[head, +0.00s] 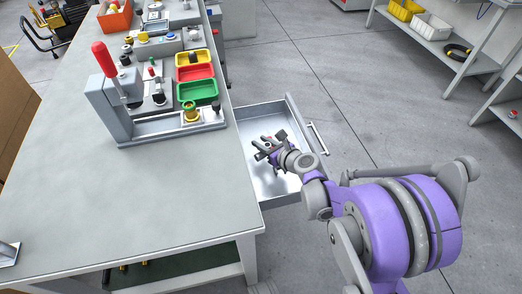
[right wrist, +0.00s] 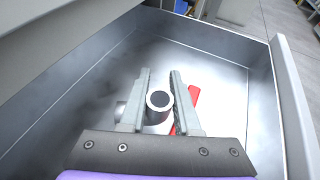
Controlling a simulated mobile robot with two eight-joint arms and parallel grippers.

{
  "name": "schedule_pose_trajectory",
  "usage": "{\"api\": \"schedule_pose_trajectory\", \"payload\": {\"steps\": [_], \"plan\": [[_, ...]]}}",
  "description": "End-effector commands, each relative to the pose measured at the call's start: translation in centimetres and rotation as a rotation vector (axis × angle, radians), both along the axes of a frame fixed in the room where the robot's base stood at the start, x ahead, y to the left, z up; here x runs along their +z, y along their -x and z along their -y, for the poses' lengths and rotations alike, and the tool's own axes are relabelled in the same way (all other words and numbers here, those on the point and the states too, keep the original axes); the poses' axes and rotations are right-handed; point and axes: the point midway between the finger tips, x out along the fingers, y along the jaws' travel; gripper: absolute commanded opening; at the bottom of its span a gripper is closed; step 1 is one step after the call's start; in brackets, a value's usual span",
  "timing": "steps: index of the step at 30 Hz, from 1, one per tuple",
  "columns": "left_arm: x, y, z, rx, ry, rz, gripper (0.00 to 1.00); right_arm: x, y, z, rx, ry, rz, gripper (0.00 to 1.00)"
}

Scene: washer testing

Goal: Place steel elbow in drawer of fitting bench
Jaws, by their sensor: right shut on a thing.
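The drawer (head: 262,188) of the fitting bench (head: 160,205) is pulled out on the bench's right side, with its grey metal floor showing. In the right wrist view the drawer's walls (right wrist: 278,100) surround my gripper. My right gripper (head: 265,151) is inside the drawer's outline, pointing down into it. In the right wrist view the gripper (right wrist: 160,85) has its fingers on both sides of the steel elbow (right wrist: 159,101), whose round open end faces the camera. I cannot tell whether the elbow touches the drawer floor. My left gripper is not in view.
A red-handled thing (right wrist: 194,95) lies in the drawer beside the right finger. On the bench stand a grey fixture with a red lever (head: 106,62) and yellow, red and green trays (head: 198,91). A shelf with bins (head: 432,27) stands far right. Floor between is clear.

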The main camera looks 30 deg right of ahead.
Motion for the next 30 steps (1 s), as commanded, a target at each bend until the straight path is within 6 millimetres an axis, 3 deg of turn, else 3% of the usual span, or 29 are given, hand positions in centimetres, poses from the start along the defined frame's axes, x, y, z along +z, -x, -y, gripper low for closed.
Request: {"api": "schedule_pose_trajectory", "payload": {"steps": [7,19,20,24,30], "plan": [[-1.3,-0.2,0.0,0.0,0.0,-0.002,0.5,-3.3,-0.1,0.0,0.0,0.0,0.0,0.0],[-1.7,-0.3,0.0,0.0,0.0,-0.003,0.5,-3.9,0.0,0.0,0.0,0.0,0.0,0.0],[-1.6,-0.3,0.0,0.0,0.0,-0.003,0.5,-3.8,0.0,0.0,0.0,0.0,0.0,0.36],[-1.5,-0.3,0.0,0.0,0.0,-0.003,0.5,-3.7,0.0,0.0,0.0,0.0,0.0,0.61],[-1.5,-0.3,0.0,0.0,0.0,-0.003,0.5,-3.7,0.0,0.0,0.0,0.0,0.0,0.61]]}}
